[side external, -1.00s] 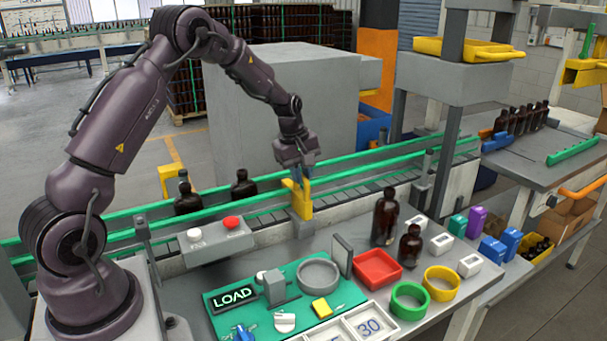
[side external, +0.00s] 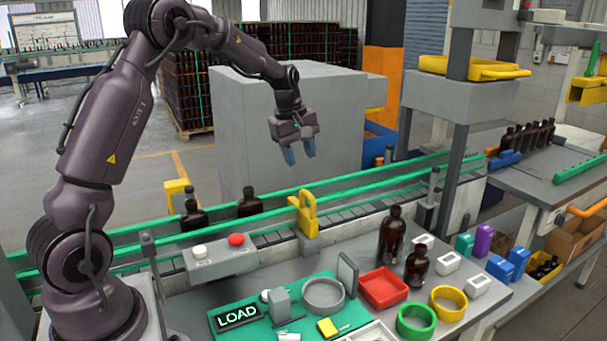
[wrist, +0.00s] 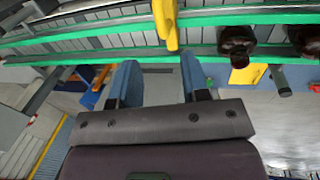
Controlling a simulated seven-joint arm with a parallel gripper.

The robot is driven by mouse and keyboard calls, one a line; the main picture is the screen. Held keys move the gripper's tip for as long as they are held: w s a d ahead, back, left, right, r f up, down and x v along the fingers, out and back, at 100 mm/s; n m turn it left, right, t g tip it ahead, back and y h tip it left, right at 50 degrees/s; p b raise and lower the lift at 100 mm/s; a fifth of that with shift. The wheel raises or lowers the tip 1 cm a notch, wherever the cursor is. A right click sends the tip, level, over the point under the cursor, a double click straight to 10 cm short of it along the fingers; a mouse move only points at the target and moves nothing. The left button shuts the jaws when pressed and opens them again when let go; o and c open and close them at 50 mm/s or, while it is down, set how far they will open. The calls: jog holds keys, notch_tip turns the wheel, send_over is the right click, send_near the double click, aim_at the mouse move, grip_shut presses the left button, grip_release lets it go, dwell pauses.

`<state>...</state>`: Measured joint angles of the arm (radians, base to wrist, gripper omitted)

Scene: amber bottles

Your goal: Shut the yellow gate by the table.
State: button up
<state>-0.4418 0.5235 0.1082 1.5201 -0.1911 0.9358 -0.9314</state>
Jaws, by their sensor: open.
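The yellow gate (side external: 307,214) stands upright on a grey post at the near side of the conveyor. In the wrist view the gate (wrist: 165,22) overlaps the green rails at the top centre; I cannot tell from this whether it spans the belt. My gripper (side external: 299,154) hangs above and behind the gate, on the far side of the conveyor, apart from it. Its blue fingers are open with nothing between them. The open gripper (wrist: 157,78) also shows in the wrist view, with the gate beyond its fingertips.
Green rails (side external: 375,182) run along the conveyor. Dark bottles (side external: 249,203) stand on it to the left of the gate. A button box (side external: 220,258), a red tray (side external: 383,287) and more bottles (side external: 391,237) are on the near table. A large grey block (side external: 240,130) stands behind the gripper.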

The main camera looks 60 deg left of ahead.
jog(key=shift+s+r, duration=0.15)
jog(key=shift+r, duration=0.6)
jog(key=shift+s+r, duration=0.15)
jog(key=shift+r, duration=0.6)
jog(key=s+d+r+m+t, duration=0.1)
jog(key=s+d+r+m, duration=0.2)
jog(key=s+d+m, duration=0.6)
jog(key=s+d+r+m+t, duration=0.2)
jog(key=s+d+r+m, duration=0.1)
jog(key=s+d+m, duration=0.6)
jog(key=s+d, duration=0.4)
jog(key=shift+s+d+r, duration=0.2)
jog(key=shift+s+d, duration=0.05)
